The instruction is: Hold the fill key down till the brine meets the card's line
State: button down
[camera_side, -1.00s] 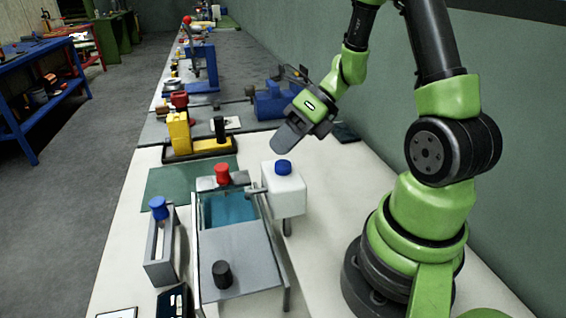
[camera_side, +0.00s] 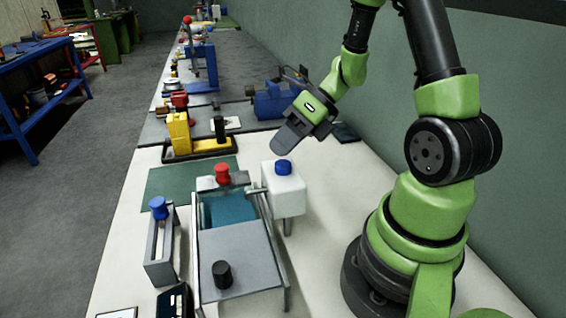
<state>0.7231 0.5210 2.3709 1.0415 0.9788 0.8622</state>
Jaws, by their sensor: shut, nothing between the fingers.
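Teal liquid, the brine (camera_side: 230,210), lies in an open-topped tank (camera_side: 240,250) with a grey front cover. A red knob (camera_side: 222,174) stands at the tank's back edge and a black knob (camera_side: 222,273) on its cover. A white container (camera_side: 284,190) with a blue cap stands right of the tank. My gripper (camera_side: 287,140) is shut and empty, in the air behind and above the white container, apart from everything. I cannot make out the fill key, or the card's line against the brine, at this size.
A grey frame with a blue knob (camera_side: 160,240) stands left of the tank. Behind are a yellow block fixture (camera_side: 180,135) and a blue vise (camera_side: 275,102). A dark flat item (camera_side: 345,132) lies near the wall. The white bench (camera_side: 335,200) is bare between container and my base.

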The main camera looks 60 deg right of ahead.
aim_at(283, 162)
jog(key=shift+f, duration=0.3)
jog(key=shift+f, duration=0.5)
dwell(0.6)
jog(key=shift+r, duration=0.1)
dwell(4.1)
jog(key=shift+r, duration=0.85)
jog(key=shift+r, duration=2.5)
